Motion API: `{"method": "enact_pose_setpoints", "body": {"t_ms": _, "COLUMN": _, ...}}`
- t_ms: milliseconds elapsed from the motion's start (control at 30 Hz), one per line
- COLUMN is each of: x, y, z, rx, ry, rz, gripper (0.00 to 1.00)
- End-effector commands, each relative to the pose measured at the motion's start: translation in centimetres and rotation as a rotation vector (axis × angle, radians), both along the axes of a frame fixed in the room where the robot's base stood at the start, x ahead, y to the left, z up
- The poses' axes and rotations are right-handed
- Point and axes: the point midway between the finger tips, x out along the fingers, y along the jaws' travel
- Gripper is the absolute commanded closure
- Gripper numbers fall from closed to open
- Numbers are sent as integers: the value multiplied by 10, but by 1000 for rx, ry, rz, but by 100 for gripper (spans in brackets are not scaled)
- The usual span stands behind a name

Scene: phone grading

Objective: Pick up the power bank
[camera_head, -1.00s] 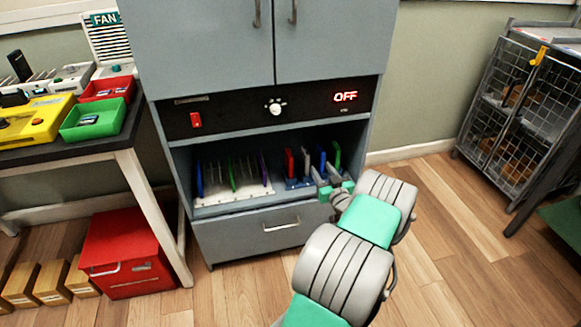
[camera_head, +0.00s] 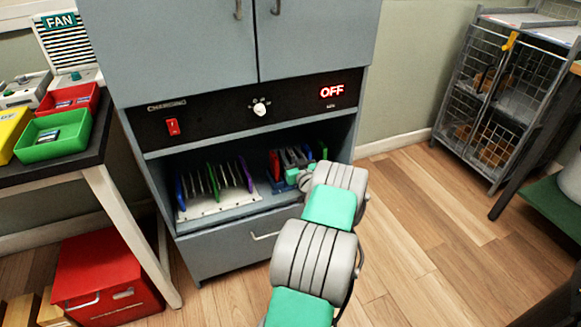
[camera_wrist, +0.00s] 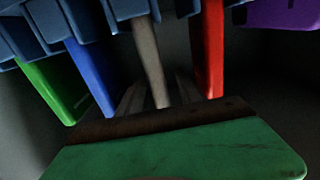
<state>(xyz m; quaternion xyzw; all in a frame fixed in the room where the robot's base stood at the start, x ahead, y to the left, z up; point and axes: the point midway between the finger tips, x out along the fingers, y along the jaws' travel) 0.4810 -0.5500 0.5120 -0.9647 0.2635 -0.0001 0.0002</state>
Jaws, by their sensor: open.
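Slim upright slabs stand in a blue rack (camera_head: 275,186) on the cabinet shelf; I cannot tell by looks which is the power bank. A red slab (camera_head: 275,163) shows at its left side and a green one (camera_head: 324,150) at its right. The wrist view shows, inverted, a green slab (camera_wrist: 55,90), a blue slab (camera_wrist: 90,75), a grey slab (camera_wrist: 150,60) and a red slab (camera_wrist: 211,50). My gripper (camera_wrist: 158,92) is open at the rack, its fingers pointing at the grey slab, apparently one on each side. My arm hides part of the rack.
A white rack (camera_head: 196,211) with several slabs stands left of the blue rack. The cabinet's control panel (camera_head: 215,112) is close above the shelf, and a drawer (camera_head: 225,250) is below. A table with trays is at left; a wire cage (camera_head: 500,95) is at right.

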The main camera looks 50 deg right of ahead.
Motion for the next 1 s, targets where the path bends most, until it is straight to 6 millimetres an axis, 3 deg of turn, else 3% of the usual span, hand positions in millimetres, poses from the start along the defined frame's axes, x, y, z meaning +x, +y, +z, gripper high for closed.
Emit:
{"method": "enact_pose_setpoints", "body": {"t_ms": 67, "x": -1, "y": 0, "z": 0, "rx": 0, "ry": 0, "rz": -1, "gripper": 57}}
{"method": "enact_pose_setpoints", "body": {"t_ms": 600, "x": -2, "y": -1, "z": 0, "rx": 1, "ry": 1, "rz": -3, "gripper": 100}}
{"method": "enact_pose_setpoints", "body": {"t_ms": 1000, "x": -2, "y": -1, "z": 0, "rx": 1, "ry": 1, "rz": -3, "gripper": 100}}
